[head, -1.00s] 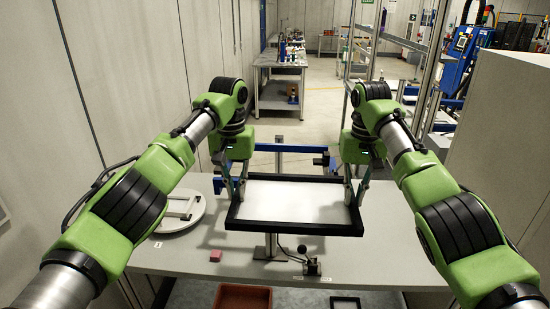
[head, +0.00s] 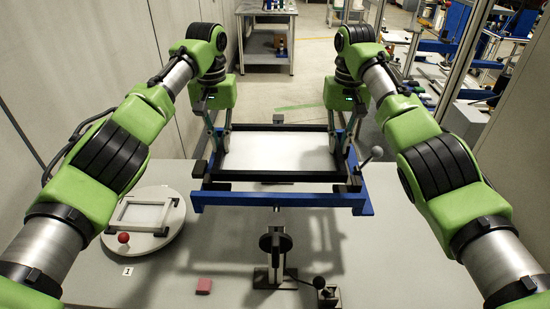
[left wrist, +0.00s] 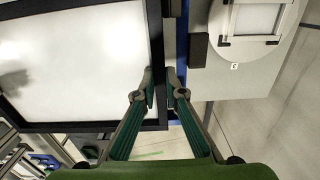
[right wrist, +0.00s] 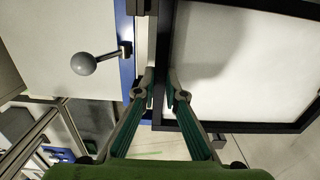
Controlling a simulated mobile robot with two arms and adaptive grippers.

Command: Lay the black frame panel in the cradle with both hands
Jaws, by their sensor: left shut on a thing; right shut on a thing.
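The black frame panel (head: 262,177) has a white inner sheet and lies roughly level between my grippers in the head view. The blue cradle (head: 280,200) is around and under it, with its front bar nearer to me. I cannot tell whether the panel rests on the cradle or is just above it. My left gripper (head: 219,149) is shut on the panel's left side, also in the left wrist view (left wrist: 161,82). My right gripper (head: 345,151) is shut on its right side, also in the right wrist view (right wrist: 162,82). The cradle's far side is mostly hidden.
A grey ball-ended lever (head: 371,157) is at the cradle's right side. A round white turntable (head: 165,240) with a light frame and a red ball (head: 123,238) are at left. A pink block (head: 204,286) and a black clamp (head: 322,290) are on the grey table (head: 400,260).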

